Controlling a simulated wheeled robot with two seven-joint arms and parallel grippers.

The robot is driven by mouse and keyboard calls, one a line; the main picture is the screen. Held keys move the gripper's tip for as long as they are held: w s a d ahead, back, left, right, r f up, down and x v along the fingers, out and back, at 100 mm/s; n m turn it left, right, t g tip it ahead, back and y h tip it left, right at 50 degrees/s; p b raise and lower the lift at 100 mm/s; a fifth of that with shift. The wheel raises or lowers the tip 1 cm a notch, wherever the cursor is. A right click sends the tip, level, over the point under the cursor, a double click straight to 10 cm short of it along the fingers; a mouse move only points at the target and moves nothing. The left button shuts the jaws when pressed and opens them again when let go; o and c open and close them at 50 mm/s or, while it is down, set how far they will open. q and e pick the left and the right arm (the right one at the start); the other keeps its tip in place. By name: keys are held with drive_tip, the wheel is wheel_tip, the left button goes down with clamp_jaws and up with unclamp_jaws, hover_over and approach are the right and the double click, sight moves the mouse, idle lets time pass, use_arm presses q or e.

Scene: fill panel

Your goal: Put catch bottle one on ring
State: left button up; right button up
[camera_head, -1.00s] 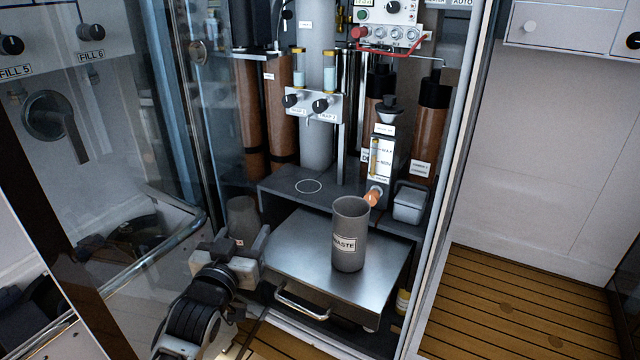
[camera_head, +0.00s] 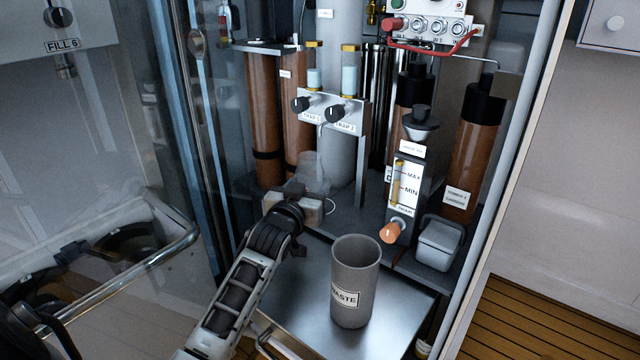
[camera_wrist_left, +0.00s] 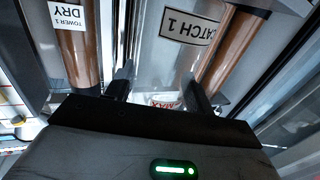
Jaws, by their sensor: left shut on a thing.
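Catch bottle one is a translucent, greyish container (camera_head: 314,170). It is held upright or nearly so in my left gripper (camera_head: 309,192), below the TRAP 1 and TRAP 2 knobs. In the left wrist view the clear bottle (camera_wrist_left: 163,76) stands between the two fingers of my left gripper (camera_wrist_left: 158,84), with a label reading "CATCH 1" above and a red MAX mark low down. The ring (camera_head: 331,206) is a thin white circle on the dark shelf; only a right-hand arc shows past the gripper and bottle. Whether the bottle touches the shelf, I cannot tell. My right gripper is not in view.
A grey WASTE beaker (camera_head: 356,285) stands on the metal plate (camera_head: 300,290), right of my left arm. Right of the ring are the MAX/MIN gauge (camera_head: 405,185), its orange knob (camera_head: 393,231) and a grey lidded box (camera_head: 438,243). Brown towers (camera_head: 262,120) stand behind.

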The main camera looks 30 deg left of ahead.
use_arm(q)
drive_tip(key=shift+x, duration=1.15)
drive_tip(key=shift+w, duration=0.35)
drive_tip(key=b+x, duration=0.2)
drive_tip(key=x, duration=0.1)
drive_tip(key=shift+w+a+f, duration=0.1)
drive_tip(key=shift+w+f, duration=0.25)
drive_tip(key=shift+f, duration=0.05)
drive_tip(key=shift+s+f, duration=0.1)
drive_tip(key=shift+f, duration=0.25)
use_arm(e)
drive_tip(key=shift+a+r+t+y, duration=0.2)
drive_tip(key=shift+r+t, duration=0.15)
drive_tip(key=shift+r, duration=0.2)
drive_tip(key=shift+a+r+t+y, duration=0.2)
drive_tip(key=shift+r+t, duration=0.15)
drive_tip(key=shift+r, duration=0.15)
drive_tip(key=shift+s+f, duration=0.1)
